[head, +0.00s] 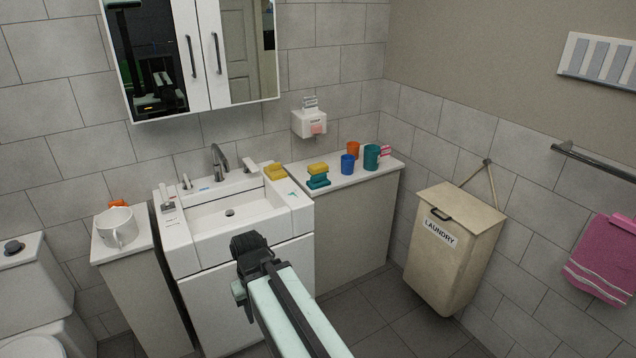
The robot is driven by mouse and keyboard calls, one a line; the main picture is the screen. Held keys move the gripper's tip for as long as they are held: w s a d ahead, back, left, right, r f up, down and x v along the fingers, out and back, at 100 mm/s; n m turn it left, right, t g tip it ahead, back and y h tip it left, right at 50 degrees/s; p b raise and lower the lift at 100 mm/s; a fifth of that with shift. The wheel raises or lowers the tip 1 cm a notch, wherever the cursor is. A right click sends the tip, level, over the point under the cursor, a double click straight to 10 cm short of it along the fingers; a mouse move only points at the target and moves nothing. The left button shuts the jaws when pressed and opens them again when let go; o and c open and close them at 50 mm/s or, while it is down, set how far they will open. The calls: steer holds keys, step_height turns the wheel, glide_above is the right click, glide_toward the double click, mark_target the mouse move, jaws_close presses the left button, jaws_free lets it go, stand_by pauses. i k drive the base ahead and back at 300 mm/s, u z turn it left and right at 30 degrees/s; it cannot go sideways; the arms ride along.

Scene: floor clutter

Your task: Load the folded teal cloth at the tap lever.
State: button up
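A small teal folded item (318,184), likely the teal cloth, lies on the right counter near the basin. A yellow block (317,169) is on or just behind it; I cannot tell which. The tap (219,160) stands at the back of the white basin. A small upright metal piece (187,182), perhaps its lever, is left of the spout. My gripper (250,243) is in front of the basin, well short of the counter and apart from the teal item. Its fingertips are dark and seen from behind, so its opening is unclear.
Blue (348,164), teal (371,157) and orange (353,149) cups stand behind the teal item. Another yellow block (275,172) is on the basin's rim. A white mug (117,227) is on the left cabinet. A laundry bin (452,250) hangs right. Floor between is clear.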

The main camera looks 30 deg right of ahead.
mark_target(249, 164)
steer(key=u, duration=2.95)
steer(key=k, duration=1.15)
steer(key=z, duration=1.8)
steer(key=i, duration=1)
steer(key=u, duration=0.05)
